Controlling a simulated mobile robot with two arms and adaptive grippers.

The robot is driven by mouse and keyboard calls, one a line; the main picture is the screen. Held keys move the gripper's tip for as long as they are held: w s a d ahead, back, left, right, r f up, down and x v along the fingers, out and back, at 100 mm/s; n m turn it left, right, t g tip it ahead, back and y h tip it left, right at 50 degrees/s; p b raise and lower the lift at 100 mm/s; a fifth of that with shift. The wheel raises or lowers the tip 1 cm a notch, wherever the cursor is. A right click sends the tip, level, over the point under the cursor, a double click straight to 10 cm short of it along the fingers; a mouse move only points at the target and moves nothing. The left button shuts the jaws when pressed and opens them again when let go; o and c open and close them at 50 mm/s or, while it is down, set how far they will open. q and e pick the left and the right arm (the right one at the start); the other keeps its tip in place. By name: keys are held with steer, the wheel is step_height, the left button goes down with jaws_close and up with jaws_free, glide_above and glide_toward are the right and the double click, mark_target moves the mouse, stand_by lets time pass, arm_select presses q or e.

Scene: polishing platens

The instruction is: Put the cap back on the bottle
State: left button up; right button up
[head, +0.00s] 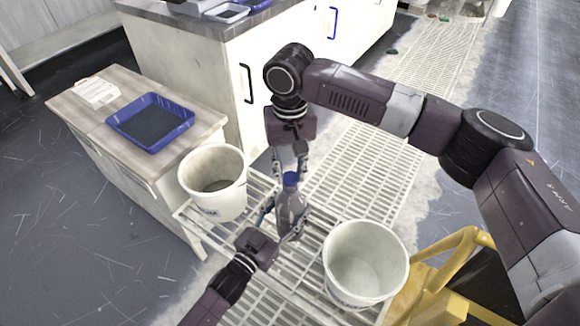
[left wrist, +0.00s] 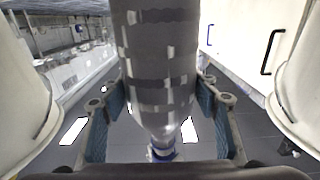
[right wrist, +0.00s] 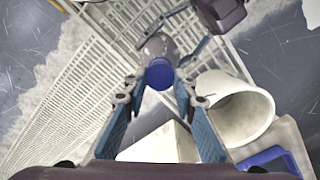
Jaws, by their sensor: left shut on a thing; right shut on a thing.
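The clear bottle (head: 291,216) stands upright above the white grating, and its grey body fills the middle of the left wrist view (left wrist: 158,70). My left gripper (head: 284,219) is shut on the bottle's body, one finger on each side. The blue cap (head: 290,180) is at the bottle's top, in line with the neck. It also shows in the left wrist view (left wrist: 162,150) and from above in the right wrist view (right wrist: 159,74). My right gripper (head: 290,171) points down from above and is shut on the cap. Whether the cap is seated on the thread cannot be told.
A white bucket (head: 235,192) stands left of the bottle, another bucket (head: 338,290) to the right. A wooden-topped cabinet (head: 190,135) holds a blue tray (head: 184,131). A yellow frame (head: 468,240) is at the lower right. The grating (head: 365,165) behind is clear.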

steer(key=shift+f, duration=0.3)
steer(key=shift+f, duration=0.5)
stand_by(0.4)
steer(key=m, duration=0.5)
steer(key=shift+f, duration=0.1)
steer(key=m, duration=0.8)
steer(key=shift+s, duration=0.1)
steer(key=m, duration=1.3)
steer(key=shift+d, duration=0.1)
